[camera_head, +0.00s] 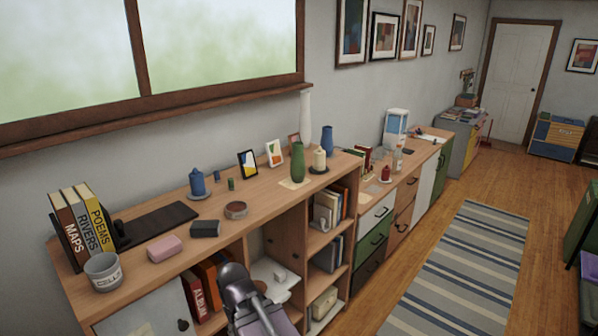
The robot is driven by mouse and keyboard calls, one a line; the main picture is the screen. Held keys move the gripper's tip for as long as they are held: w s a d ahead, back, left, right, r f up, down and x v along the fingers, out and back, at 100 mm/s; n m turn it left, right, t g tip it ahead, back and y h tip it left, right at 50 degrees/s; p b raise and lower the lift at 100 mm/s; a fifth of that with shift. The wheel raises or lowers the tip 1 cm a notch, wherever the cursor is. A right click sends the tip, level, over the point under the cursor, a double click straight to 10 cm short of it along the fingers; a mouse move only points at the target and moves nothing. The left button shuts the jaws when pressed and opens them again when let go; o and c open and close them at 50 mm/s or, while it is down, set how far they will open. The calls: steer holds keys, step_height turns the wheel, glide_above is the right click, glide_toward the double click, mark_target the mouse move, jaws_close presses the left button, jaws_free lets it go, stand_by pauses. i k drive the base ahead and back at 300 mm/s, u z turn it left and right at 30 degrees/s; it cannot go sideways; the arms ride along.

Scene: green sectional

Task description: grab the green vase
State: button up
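The green vase (297,163) stands upright on the wooden sideboard top, on or just behind a small pale mat (291,184). It has a rounded body and a narrower neck, and nothing hides its upper part. A cream candle on a dark dish (319,162) stands close to its right. A dark grey link of my arm shows at the bottom centre, in front of the shelves and well below and to the left of the vase. No gripper fingers can be made out.
A tall white vase (305,118) and a blue vase (327,140) stand behind the green one. Picture frames (274,153) are to its left. The sideboard's front edge is clear before it. A striped rug (462,265) lies on the floor at right.

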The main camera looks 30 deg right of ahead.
mark_target(298, 163)
steer(key=k, duration=1.3)
steer(key=z, duration=0.6)
steer(key=i, duration=2.1)
steer(key=u, duration=0.5)
